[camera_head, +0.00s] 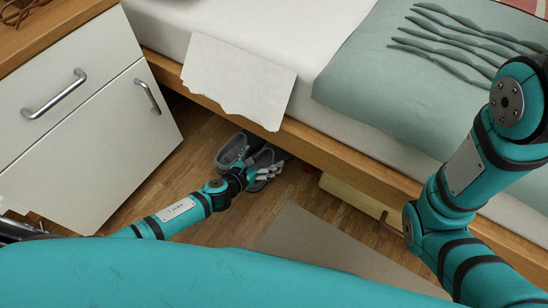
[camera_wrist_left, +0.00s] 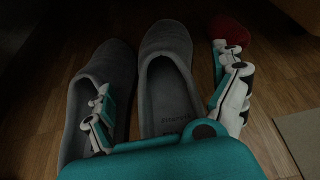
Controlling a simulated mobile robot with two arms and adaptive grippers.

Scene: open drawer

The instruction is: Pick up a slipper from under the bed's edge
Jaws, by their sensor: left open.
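Two grey slippers lie side by side on the wooden floor at the bed's edge. In the left wrist view the left slipper (camera_wrist_left: 110,62) and the right slipper (camera_wrist_left: 166,38) point away from me, openings up. They also show in the head view, the left one (camera_head: 232,148) clearer, the other partly behind my gripper. My left gripper (camera_head: 263,172) is open over the slippers. In the left wrist view, one finger is over the left slipper and the other is right of the right slipper, which lies between them. Contact cannot be told. My right gripper is out of view.
The bed frame (camera_head: 330,155) runs above the slippers, with a white cloth (camera_head: 238,80) hanging over it. A red round object (camera_wrist_left: 229,29) lies beyond the right finger. A pale box (camera_head: 350,198) is under the bed, a rug (camera_head: 315,240) in front, and a white cabinet (camera_head: 95,150) at left.

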